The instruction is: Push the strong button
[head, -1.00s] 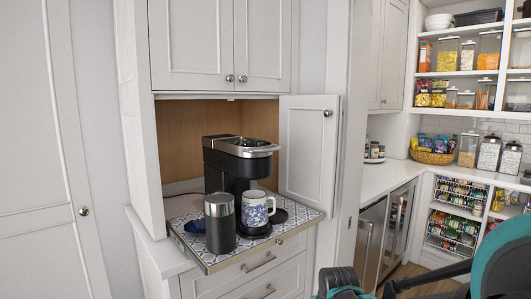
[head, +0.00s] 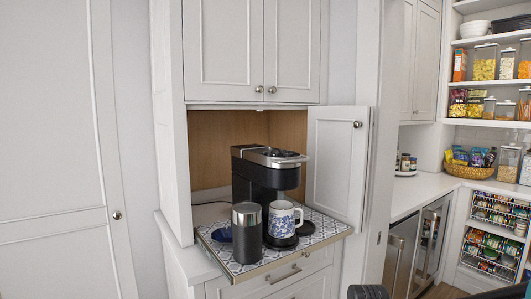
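The black coffee machine (head: 253,176) with a silver-edged top stands on the patterned tray (head: 285,258) in the open nook. A blue and white mug (head: 284,219) stands under its spout on a dark round base. The strong button cannot be made out at this size; the top of the machine is seen only at a shallow angle. A dark part of my arm or gripper (head: 368,292) shows at the bottom edge, well below and right of the machine. Its fingers cannot be made out.
A dark canister with a grey lid (head: 247,233) stands in front of the machine, left of the mug. The open cabinet door (head: 337,165) flanks the right side. A drawer handle (head: 284,274) juts out below the tray.

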